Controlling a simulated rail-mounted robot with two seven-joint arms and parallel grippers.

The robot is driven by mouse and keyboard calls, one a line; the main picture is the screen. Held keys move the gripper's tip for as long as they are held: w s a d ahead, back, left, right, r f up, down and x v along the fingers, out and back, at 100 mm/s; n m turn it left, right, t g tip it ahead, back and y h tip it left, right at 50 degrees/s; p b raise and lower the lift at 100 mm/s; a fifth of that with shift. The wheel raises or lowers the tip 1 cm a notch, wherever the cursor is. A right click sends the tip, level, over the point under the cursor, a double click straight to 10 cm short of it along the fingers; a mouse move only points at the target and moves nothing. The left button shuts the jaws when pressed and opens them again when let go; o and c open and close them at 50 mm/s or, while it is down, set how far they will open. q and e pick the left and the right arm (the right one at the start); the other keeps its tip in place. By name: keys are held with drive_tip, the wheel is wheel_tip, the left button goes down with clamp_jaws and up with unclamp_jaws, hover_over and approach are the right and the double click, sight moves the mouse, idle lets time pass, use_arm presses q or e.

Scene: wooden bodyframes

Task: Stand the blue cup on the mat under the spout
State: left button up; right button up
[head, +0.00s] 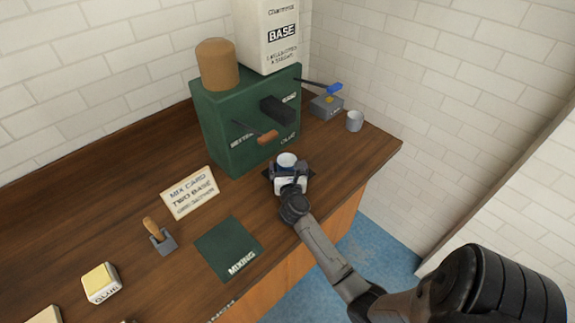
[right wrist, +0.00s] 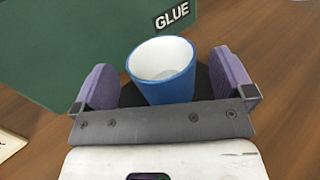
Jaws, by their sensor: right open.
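The blue cup (right wrist: 165,88) is white inside and stands upright between the spread purple fingers of my right gripper (right wrist: 166,90). Gaps show between the cup and both fingers. In the head view the cup (head: 287,160) shows just beyond my right gripper (head: 287,172), in front of the green dispenser (head: 240,125). The dark mat (head: 268,173) shows at the sides of the gripper, and the cup appears to stand on it. A black spout (head: 277,110) sticks out from the dispenser above the cup's place. My left gripper is not in view.
A grey-white cup (head: 354,121) and a small grey block (head: 327,107) stand right of the dispenser. A green mixing mat (head: 228,249), a mix card (head: 190,193), a wooden-handled tool (head: 154,232) and a yellow-topped glue block (head: 101,283) lie to the left. The dispenser has an orange-handled lever (head: 266,136).

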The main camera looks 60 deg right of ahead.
drive_tip(key=v, duration=1.3)
